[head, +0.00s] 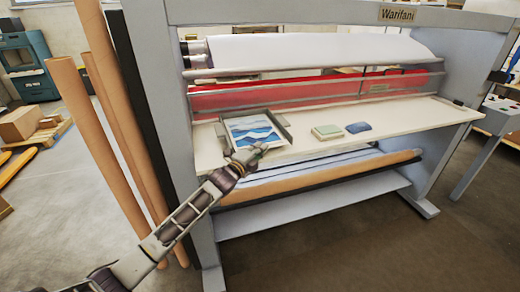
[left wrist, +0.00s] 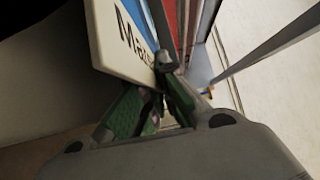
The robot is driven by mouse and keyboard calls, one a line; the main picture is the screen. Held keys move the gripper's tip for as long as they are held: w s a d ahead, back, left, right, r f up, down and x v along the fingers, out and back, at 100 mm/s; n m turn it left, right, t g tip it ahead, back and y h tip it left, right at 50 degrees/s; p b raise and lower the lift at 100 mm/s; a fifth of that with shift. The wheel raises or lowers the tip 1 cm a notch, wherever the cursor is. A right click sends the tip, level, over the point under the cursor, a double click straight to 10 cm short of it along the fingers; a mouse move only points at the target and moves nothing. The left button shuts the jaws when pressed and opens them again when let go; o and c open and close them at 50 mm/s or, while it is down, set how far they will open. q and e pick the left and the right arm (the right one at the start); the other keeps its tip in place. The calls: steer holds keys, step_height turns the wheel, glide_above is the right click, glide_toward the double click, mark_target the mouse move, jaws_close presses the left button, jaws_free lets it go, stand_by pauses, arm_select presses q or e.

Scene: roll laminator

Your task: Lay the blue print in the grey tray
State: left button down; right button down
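The blue print (head: 252,131) is a white-bordered card with blue wave bands. In the head view it is at the grey tray (head: 286,134), between the tray's side walls; whether it rests on the tray floor I cannot tell. My left gripper (head: 250,153) is at the print's front edge, near its right corner. In the left wrist view the print (left wrist: 122,42) shows a white border with black lettering. The left fingers (left wrist: 157,92) are at its near edge and look closed on it; the exact contact is partly hidden. My right gripper is out of view.
The tray stands on the laminator's pale shelf (head: 400,120). A green block (head: 327,132) and a dark blue block (head: 358,128) lie to its right. The red roller (head: 300,93) runs behind. Tall brown tubes (head: 95,130) lean at the left. The shelf's right part is clear.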

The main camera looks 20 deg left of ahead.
arm_select(q)
steer(key=shift+f, duration=0.1)
steer(key=c, duration=1.6)
jaws_free()
steer(key=shift+c, duration=0.2)
steer(key=shift+v, duration=1)
steer(key=v, duration=1)
steer(key=shift+b, duration=0.4)
